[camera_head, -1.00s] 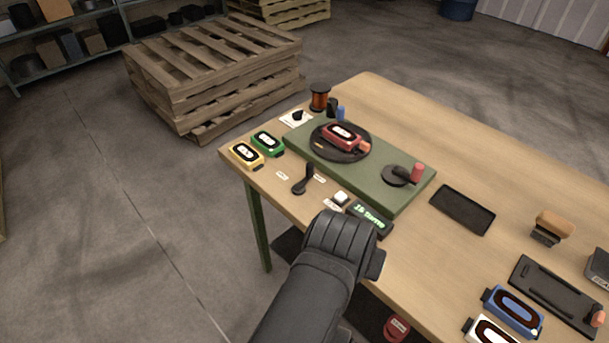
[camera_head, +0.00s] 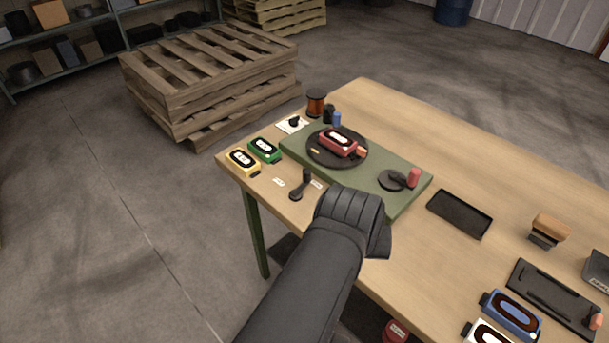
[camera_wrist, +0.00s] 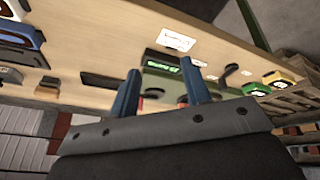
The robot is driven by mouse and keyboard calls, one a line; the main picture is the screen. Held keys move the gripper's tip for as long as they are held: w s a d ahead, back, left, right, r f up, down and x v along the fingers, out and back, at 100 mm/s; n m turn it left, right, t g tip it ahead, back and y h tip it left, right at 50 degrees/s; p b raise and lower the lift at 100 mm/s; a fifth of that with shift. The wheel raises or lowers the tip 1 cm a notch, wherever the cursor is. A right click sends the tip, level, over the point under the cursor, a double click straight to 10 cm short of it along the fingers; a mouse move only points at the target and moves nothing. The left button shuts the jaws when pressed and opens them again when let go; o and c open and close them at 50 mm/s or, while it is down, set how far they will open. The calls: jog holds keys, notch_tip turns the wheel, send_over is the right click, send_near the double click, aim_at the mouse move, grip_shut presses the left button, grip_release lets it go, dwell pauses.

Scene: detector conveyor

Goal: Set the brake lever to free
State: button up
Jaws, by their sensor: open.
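The brake lever appears to be the small black lever (camera_head: 299,188) on the table's left part, between two small white labels whose text I cannot read. It tilts up, with its knob end toward the back. In the wrist view the lever (camera_wrist: 230,72) lies to the right of and beyond my fingers. My gripper (camera_wrist: 159,66) is open and empty, its two blue fingers spread above the table. In the head view my dark wrist hides the fingers, just right of the lever and apart from it.
A green base (camera_head: 405,207) behind the lever carries a dark turntable with a red detector (camera_head: 338,142) and a red-handled crank (camera_head: 398,180). Yellow (camera_head: 242,160) and green (camera_head: 265,150) detectors stand left of the lever. A lit display (camera_wrist: 166,63) is near my fingers.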

jog(key=w+d+r+n+g, duration=0.2)
jog(key=w+d+n, duration=0.35)
jog(key=n, duration=0.25)
notch_tip(320, 180, up, 2)
jog(key=m+g+y, duration=0.2)
jog(key=m, duration=1.6)
send_over(306, 171)
notch_tip(306, 171, down, 16)
jog(key=shift+w+f, duration=0.1)
jog(key=shift+f, duration=0.15)
grip_shut()
